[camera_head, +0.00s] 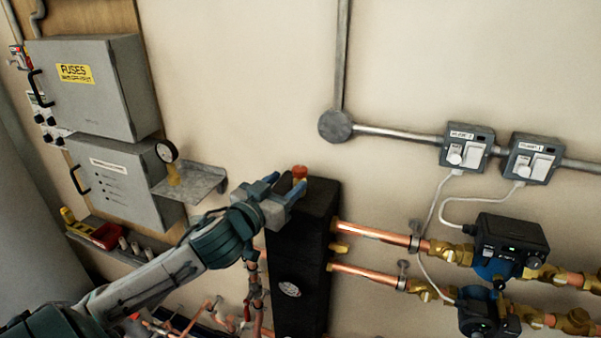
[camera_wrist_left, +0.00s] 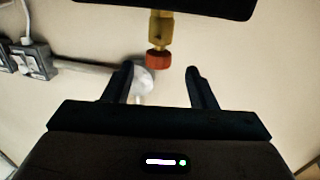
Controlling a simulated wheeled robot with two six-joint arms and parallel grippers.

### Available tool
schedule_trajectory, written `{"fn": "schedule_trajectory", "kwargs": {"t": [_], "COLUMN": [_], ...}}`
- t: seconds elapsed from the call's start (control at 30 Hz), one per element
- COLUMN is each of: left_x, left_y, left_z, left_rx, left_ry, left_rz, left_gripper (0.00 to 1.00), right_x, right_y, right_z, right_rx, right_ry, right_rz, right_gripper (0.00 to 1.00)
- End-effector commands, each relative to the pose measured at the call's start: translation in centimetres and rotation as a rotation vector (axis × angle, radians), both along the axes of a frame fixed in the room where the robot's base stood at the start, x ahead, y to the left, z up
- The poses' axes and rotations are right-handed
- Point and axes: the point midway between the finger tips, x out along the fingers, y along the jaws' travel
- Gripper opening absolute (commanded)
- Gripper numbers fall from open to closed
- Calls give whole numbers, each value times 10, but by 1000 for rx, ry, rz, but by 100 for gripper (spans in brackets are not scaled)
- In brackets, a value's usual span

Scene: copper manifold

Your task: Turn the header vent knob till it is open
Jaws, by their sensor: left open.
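The header vent knob is a small red-orange cap (camera_head: 299,171) on top of the tall black header block (camera_head: 302,235) in the head view. In the left wrist view the red knob (camera_wrist_left: 158,59) sits on a brass stem (camera_wrist_left: 160,28), just beyond and between the fingertips. My left gripper (camera_head: 284,190) is at the top of the block, close to the knob. Its two fingers (camera_wrist_left: 160,72) are open with nothing between them in the wrist view, and the knob looks apart from both. The right gripper is not in view.
A metal shelf (camera_head: 200,184) with a gauge (camera_head: 167,151) is left of the block. Copper pipes (camera_head: 375,234) and black pumps (camera_head: 510,240) are to the right. A conduit with a round junction box (camera_head: 335,126) runs on the wall behind. The wall above the knob is clear.

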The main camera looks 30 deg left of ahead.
Motion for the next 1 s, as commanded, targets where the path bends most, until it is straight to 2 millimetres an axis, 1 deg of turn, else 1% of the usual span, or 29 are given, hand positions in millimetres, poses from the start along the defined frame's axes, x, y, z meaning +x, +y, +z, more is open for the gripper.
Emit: {"fn": "schedule_trajectory", "kwargs": {"t": [0.03,0.2,0.4,0.5,0.67,0.93,1.0], "left_x": [6,26,49,57,63,64,64], "left_y": [0,1,2,2,2,2,2], "left_z": [3,4,4,2,1,0,0], "left_rx": [-8,-8,-5,-4,-2,0,0], "left_ry": [-2,-1,-1,-1,0,0,-1], "left_rz": [1,0,0,-1,-2,-3,-3], "left_gripper": [52,52,52,52,52,52,38], "right_x": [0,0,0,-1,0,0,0], "right_y": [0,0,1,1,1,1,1], "right_z": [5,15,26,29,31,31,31], "right_rx": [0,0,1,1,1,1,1], "right_ry": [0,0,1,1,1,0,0], "right_rz": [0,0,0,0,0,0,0], "right_gripper": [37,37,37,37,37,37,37]}}
